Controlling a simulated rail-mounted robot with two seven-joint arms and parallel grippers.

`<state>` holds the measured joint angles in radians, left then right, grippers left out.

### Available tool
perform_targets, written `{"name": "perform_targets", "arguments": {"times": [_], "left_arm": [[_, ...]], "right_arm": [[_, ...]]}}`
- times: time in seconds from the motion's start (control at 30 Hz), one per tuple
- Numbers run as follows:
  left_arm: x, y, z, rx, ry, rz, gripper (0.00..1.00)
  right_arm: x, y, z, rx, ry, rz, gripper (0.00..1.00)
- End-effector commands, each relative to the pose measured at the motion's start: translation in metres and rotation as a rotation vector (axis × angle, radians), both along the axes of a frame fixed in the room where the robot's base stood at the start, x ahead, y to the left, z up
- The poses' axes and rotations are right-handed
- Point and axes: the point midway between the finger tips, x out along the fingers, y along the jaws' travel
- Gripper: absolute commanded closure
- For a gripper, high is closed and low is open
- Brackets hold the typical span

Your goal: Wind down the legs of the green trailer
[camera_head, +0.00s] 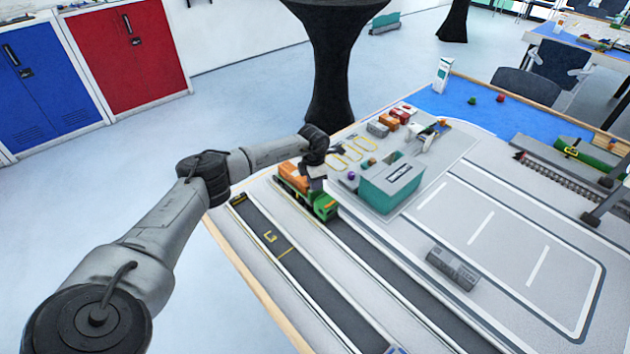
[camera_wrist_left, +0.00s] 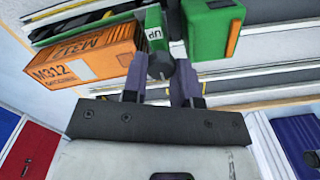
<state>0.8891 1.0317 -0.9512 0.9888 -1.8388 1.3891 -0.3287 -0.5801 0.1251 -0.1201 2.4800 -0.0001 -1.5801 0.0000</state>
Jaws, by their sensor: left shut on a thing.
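A green truck cab (camera_head: 322,205) stands in a dark lane on the table, with an orange container (camera_head: 293,175) behind it. In the left wrist view the container (camera_wrist_left: 90,57) reads M312, and the green cab (camera_wrist_left: 212,25) is at its right. Between them is a green block (camera_wrist_left: 154,25) marked UP, with a dark round knob (camera_wrist_left: 160,65) at its lower end. My left gripper (camera_head: 314,180) is at the truck's side. Its fingers (camera_wrist_left: 160,82) are shut on the knob. The trailer's legs cannot be made out.
A teal open-topped box (camera_head: 385,195) stands right of the truck, near several small coloured containers (camera_head: 400,115). A grey block (camera_head: 452,268) lies on the table further right. The lane (camera_head: 350,320) in front of the cab is clear.

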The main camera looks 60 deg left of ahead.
Motion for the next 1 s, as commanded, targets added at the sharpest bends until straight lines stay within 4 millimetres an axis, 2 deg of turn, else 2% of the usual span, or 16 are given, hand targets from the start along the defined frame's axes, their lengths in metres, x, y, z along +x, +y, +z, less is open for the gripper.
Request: {"name": "perform_targets", "arguments": {"times": [0.03, 0.37, 0.4, 0.63, 0.87, 1.0], "left_arm": [[-0.003, 0.002, -0.005, 0.005, 0.010, 0.000, 0.97], [-0.004, 0.002, -0.005, 0.006, 0.012, -0.001, 0.97], [-0.004, 0.002, -0.005, 0.006, 0.012, -0.001, 0.70], [-0.002, 0.001, -0.003, 0.003, 0.006, -0.001, 0.48], [-0.001, 0.001, -0.001, 0.002, 0.004, -0.002, 0.47], [-0.001, 0.001, 0.008, 0.001, 0.002, -0.002, 0.47]], "right_arm": [[0.000, 0.000, -0.001, 0.001, 0.000, -0.001, 0.57], [0.000, 0.002, -0.001, 0.008, 0.000, -0.006, 0.57], [0.000, 0.003, -0.001, 0.009, 0.000, -0.005, 0.57], [0.000, 0.003, 0.000, 0.009, 0.000, -0.005, 0.57], [0.000, 0.002, 0.000, 0.007, 0.000, -0.005, 0.57], [0.000, 0.001, 0.002, 0.003, 0.000, -0.002, 0.57]]}}
